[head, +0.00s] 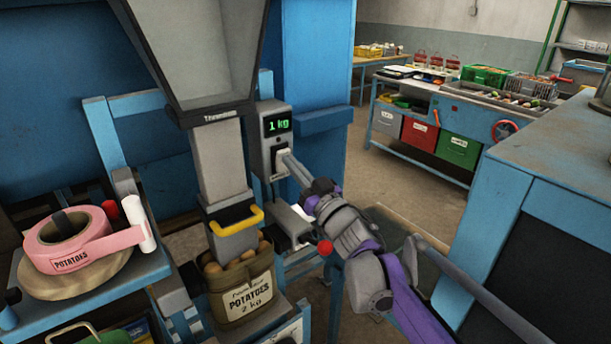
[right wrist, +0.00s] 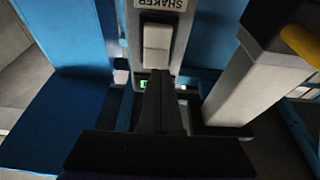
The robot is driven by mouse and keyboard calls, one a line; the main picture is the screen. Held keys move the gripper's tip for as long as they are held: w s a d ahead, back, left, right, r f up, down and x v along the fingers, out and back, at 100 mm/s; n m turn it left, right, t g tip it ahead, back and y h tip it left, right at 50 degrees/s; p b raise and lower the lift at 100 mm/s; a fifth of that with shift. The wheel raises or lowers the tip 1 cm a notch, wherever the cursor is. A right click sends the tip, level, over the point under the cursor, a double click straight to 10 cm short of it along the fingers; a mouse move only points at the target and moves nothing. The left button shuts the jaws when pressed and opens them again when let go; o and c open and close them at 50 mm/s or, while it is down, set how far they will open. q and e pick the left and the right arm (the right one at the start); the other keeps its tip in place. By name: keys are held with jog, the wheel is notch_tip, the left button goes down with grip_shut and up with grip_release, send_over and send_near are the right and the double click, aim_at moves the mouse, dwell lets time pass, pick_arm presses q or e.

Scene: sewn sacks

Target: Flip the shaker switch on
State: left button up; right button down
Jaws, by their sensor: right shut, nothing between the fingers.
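In the head view the switch is mostly hidden by my right gripper (head: 283,156). The box's green display (head: 278,125) reads 1 kg. My right gripper is shut and empty, its fingertips (right wrist: 158,76) right at the display-side end of the rocker. I cannot tell whether they touch it or which way the rocker is tilted. My left gripper is not in view.
A grey hopper spout with a yellow-handled chute (head: 235,222) stands left of the box, above an open potato sack (head: 242,288). Pink tape (head: 66,240) lies on a round board at left. A blue counter (head: 560,150) is at right, with floor between.

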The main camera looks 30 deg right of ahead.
jog(key=shift+w+a+r, duration=0.1)
jog(key=shift+w+r, duration=0.05)
jog(key=shift+w, duration=0.45)
